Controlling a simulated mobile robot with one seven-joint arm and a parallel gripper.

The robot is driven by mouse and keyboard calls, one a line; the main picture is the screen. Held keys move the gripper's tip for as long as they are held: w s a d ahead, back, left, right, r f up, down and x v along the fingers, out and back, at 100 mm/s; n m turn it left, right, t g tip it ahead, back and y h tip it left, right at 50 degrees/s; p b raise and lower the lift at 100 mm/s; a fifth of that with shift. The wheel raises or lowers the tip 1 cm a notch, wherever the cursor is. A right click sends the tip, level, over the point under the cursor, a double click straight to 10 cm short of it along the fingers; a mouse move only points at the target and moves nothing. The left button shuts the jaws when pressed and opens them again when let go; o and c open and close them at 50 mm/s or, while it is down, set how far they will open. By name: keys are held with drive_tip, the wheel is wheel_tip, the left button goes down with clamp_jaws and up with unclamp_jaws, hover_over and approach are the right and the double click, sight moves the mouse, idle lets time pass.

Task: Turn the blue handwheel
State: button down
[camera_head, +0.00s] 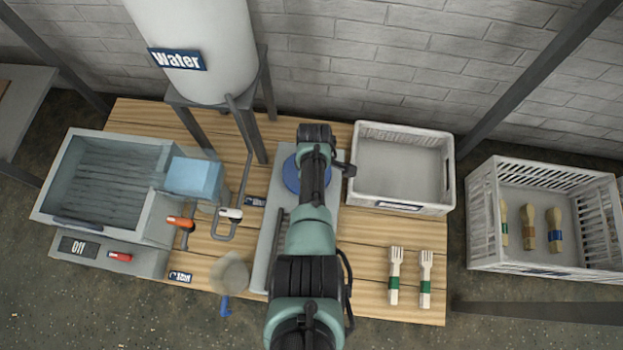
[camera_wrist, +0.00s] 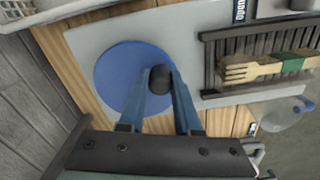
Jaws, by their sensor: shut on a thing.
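The blue handwheel (camera_wrist: 115,75) is a flat blue disc on a grey plate (camera_wrist: 85,40). In the head view only part of the handwheel (camera_head: 292,174) shows beside my arm, which covers the rest. A dark round knob (camera_wrist: 160,78) stands near the disc's edge. My gripper (camera_wrist: 160,82) reaches over the disc, with its two blue fingers closed around the knob. In the head view my arm hides the fingertips.
A wooden fork with a green band (camera_wrist: 265,70) lies on a dark slatted rack (camera_wrist: 225,50) beside the wheel. An empty white crate (camera_head: 450,180) stands right of my arm. Two forks (camera_head: 395,275) lie on the table. A water tank (camera_head: 200,50) stands behind left; a basin (camera_head: 60,175) is at left.

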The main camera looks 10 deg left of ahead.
drive_tip(key=shift+w, duration=0.1)
idle(0.3)
drive_tip(key=c, duration=0.6)
unclamp_jaws()
wheel_tip(320, 180, up, 13)
drive_tip(key=p, duration=0.9)
